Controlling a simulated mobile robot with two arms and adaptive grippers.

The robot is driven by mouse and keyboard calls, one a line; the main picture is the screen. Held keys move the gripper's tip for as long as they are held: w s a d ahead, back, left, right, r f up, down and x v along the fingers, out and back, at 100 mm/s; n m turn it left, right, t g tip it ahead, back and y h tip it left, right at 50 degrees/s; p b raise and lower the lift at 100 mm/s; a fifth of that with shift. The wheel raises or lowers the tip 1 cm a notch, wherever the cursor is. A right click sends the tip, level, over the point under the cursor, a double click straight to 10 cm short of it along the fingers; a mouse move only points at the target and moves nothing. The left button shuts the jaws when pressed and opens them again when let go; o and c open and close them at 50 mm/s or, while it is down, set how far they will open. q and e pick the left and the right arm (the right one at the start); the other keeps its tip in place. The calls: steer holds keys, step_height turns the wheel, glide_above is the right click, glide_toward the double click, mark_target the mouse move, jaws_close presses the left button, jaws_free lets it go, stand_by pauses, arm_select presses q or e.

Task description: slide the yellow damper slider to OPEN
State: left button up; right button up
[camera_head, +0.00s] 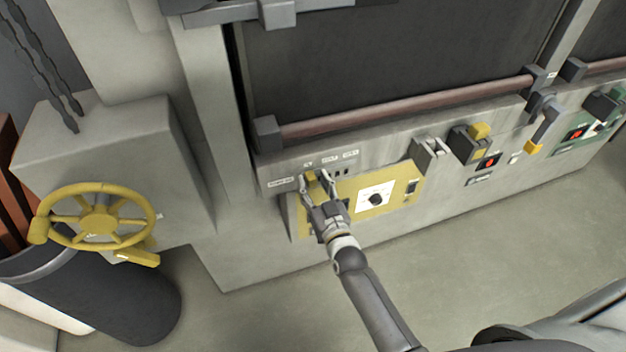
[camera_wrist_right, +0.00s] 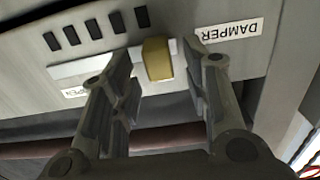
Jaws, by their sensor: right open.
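The yellow damper slider (camera_head: 312,188) is on the grey panel under the large dark door, at the left of the panel. In the right wrist view the slider knob (camera_wrist_right: 157,60) sits near the right end of its pale track (camera_wrist_right: 88,66), toward the DAMPER label (camera_wrist_right: 232,31). The partly hidden OPEN label (camera_wrist_right: 75,92) is toward the track's other end. My right gripper (camera_head: 318,180) is open, with one finger on each side of the knob. A gap shows beside the knob; whether either finger touches it, I cannot tell. My left gripper is not in view.
A brown horizontal bar (camera_head: 410,107) runs above the panel. Further right are a yellow-topped switch (camera_head: 480,131) and a lever (camera_head: 545,125). A yellow handwheel (camera_head: 98,222) stands at left.

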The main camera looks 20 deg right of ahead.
steer(key=shift+w, duration=0.6)
steer(key=shift+c, duration=0.4)
jaws_close()
